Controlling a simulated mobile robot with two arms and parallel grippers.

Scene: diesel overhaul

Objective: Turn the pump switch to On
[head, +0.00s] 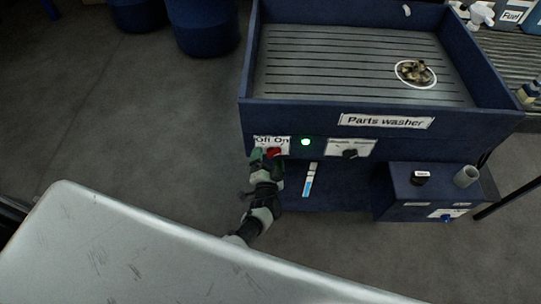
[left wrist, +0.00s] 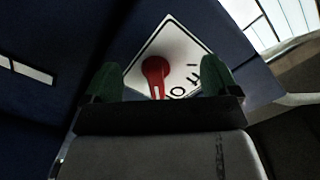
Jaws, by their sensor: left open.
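The pump switch (head: 273,152) is a red knob on a white Off/On plate (head: 283,141) on the front of the blue parts washer (head: 310,117). In the left wrist view the red switch (left wrist: 155,70) sits on its tilted white plate, between my fingertips. My left gripper (head: 263,156) is at the switch in the head view and hides part of it. In the left wrist view its two green-padded fingers (left wrist: 160,78) are apart, one on each side of the switch, with gaps showing. A green lamp (head: 305,142) is lit right of the plate. My right gripper is not in view.
A second black knob (head: 349,153) on a white plate is farther right. A blue box (head: 432,192) stands at lower right. A metal tabletop (head: 130,250) fills the lower left. Blue drums (head: 203,25) stand at the back on open floor.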

